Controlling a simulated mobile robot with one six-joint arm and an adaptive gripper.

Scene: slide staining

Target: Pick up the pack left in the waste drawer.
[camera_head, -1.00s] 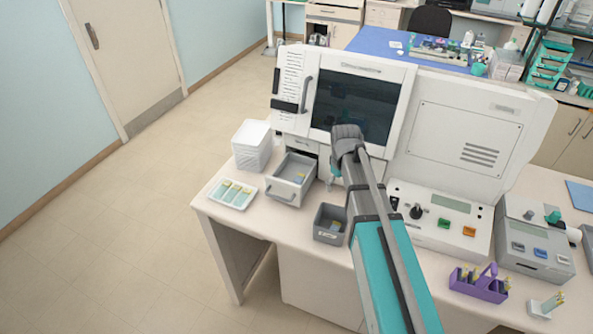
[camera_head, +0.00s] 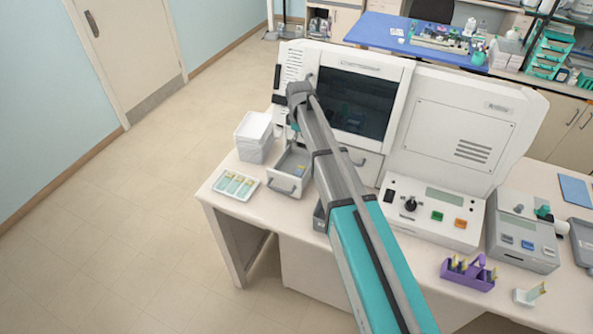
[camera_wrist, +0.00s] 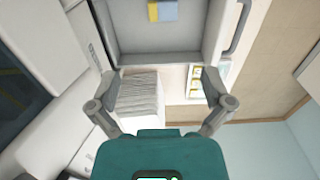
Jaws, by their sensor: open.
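The open grey waste drawer (camera_head: 284,186) sticks out of the front of the white machine. It also shows at the top of the wrist view (camera_wrist: 160,47).
A white tray with slides (camera_head: 235,184) lies in front of that stack. A grey bin (camera_head: 319,216) is mostly hidden behind my arm. The machine (camera_head: 345,75) rises close behind the drawer.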

